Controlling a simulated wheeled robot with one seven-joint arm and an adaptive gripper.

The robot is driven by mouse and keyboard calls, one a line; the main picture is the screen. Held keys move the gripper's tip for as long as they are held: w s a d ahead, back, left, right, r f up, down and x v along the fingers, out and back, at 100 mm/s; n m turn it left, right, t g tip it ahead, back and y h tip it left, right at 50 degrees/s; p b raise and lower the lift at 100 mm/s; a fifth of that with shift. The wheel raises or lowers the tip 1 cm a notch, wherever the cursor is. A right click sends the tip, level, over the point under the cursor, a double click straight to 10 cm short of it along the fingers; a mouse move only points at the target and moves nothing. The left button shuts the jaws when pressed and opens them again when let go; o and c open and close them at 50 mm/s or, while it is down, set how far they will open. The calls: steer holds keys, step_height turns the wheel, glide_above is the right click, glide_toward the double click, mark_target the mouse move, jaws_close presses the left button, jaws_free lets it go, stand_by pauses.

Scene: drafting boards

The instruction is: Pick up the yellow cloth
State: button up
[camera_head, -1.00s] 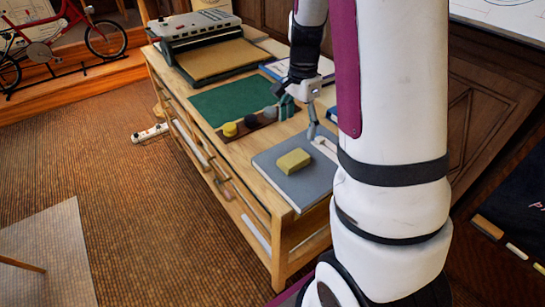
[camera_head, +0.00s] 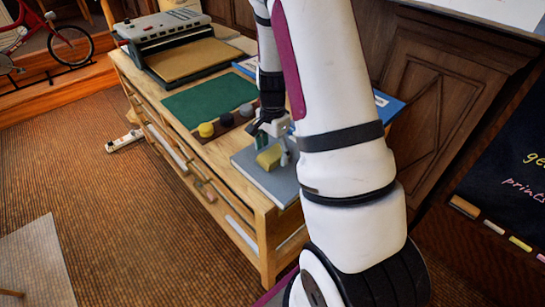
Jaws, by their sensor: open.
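The yellow cloth (camera_head: 269,158) looks like a small, thick folded block. It lies on a grey board (camera_head: 285,188) at the near end of the wooden table. My gripper (camera_head: 273,147) is open and points down right at the cloth. One finger shows close to the cloth's right side; the other finger is hard to make out. I cannot tell whether the fingers touch the cloth. My arm hides the right part of the board.
On the wooden table (camera_head: 234,178), a dark tray holds a yellow pot (camera_head: 206,130), a dark pot (camera_head: 226,120) and a grey pot (camera_head: 246,110). A green mat (camera_head: 205,102) and a press-like machine (camera_head: 165,37) lie farther back. A blue-edged board (camera_head: 388,103) is behind my arm.

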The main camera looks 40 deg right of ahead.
mark_target(272, 153)
steer(key=shift+f, duration=0.15)
steer(key=shift+c, duration=0.3)
steer(key=c, duration=1.1)
steer(key=shift+r, duration=0.65)
step_height(272, 153, up, 2)
steer(key=shift+r, duration=0.1)
steer(key=shift+s+a+r, duration=0.1)
steer(key=shift+s+r, duration=0.05)
steer(key=shift+s, duration=0.6)
steer(key=s, duration=0.4)
steer(key=s+a+r, duration=0.1)
steer(key=s, duration=0.9)
steer(key=shift+s+a+r, duration=0.15)
steer(key=shift+s+a, duration=0.05)
steer(key=shift+s, duration=0.05)
